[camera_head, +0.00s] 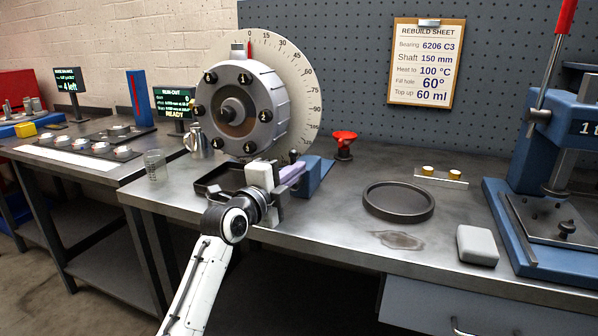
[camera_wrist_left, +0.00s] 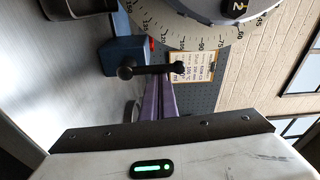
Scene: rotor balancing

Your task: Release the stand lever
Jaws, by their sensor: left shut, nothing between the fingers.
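The rotor (camera_head: 245,105), a grey drum with a numbered rim, sits in front of a white degree dial on a blue stand (camera_head: 315,174). The stand lever (camera_head: 293,156) shows as a small dark knob by the stand in the head view. In the left wrist view the lever (camera_wrist_left: 152,70) is a black bar with a rounded knob, beside the blue block. My left gripper (camera_head: 297,172) is shut and empty, its purple fingers close to the lever. In the wrist view the fingertips (camera_wrist_left: 158,84) overlap the lever; I cannot tell whether they touch. My right gripper is not in view.
A black tray (camera_head: 206,187) lies under the rotor. A red funnel (camera_head: 344,139), a dark ring (camera_head: 369,203) and a pale block (camera_head: 477,245) stand to the right. A blue press (camera_head: 548,160) is at the far right. A glass beaker (camera_head: 155,166) stands left.

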